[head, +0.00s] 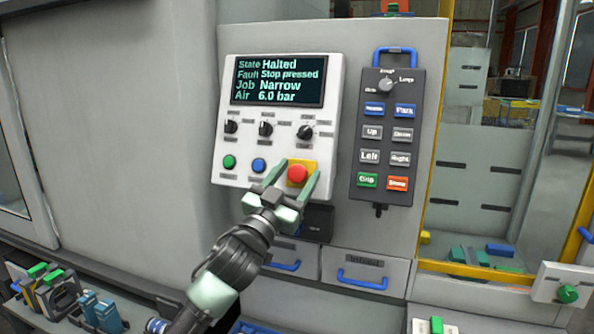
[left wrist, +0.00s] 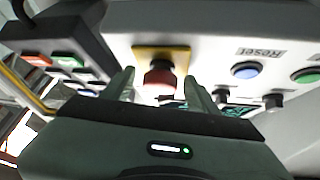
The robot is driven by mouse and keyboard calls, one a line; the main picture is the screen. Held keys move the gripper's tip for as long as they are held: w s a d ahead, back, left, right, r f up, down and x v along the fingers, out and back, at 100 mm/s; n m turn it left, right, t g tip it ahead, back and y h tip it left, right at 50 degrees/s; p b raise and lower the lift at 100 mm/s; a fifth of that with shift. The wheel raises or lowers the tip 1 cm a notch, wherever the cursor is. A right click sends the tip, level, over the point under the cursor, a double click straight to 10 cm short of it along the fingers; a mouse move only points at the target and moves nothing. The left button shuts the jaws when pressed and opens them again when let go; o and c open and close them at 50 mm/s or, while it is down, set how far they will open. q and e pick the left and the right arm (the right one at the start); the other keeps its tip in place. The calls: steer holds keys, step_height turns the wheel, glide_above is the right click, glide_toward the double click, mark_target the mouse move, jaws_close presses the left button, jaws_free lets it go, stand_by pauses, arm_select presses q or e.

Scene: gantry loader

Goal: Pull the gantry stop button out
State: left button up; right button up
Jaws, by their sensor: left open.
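The red gantry stop button (head: 297,174) sits on a yellow square plate at the lower right of the white control panel (head: 230,110). The panel's screen (head: 279,81) reads "Halted" and "Stop pressed". My left gripper (head: 292,183) is open, with one green finger on each side of the button. In the left wrist view the red button (left wrist: 159,77) shows between the two fingertips (left wrist: 160,84). I cannot tell whether the fingers touch it. My right gripper is not in view.
A blue button (head: 259,165) and a green button (head: 229,162) lie left of the stop button. A dark pendant (head: 387,136) with several buttons hangs to the right. Drawers with blue handles (head: 362,280) are below. A yellow-framed opening is at right.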

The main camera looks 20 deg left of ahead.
arm_select(q)
steer(key=shift+w, duration=0.1)
jaws_close()
steer(key=shift+s+r+p, duration=0.25)
steer(key=shift+s+p, duration=0.1)
steer(key=shift+p, duration=0.05)
steer(key=shift+f, duration=0.15)
jaws_free()
steer(key=shift+s, duration=0.2)
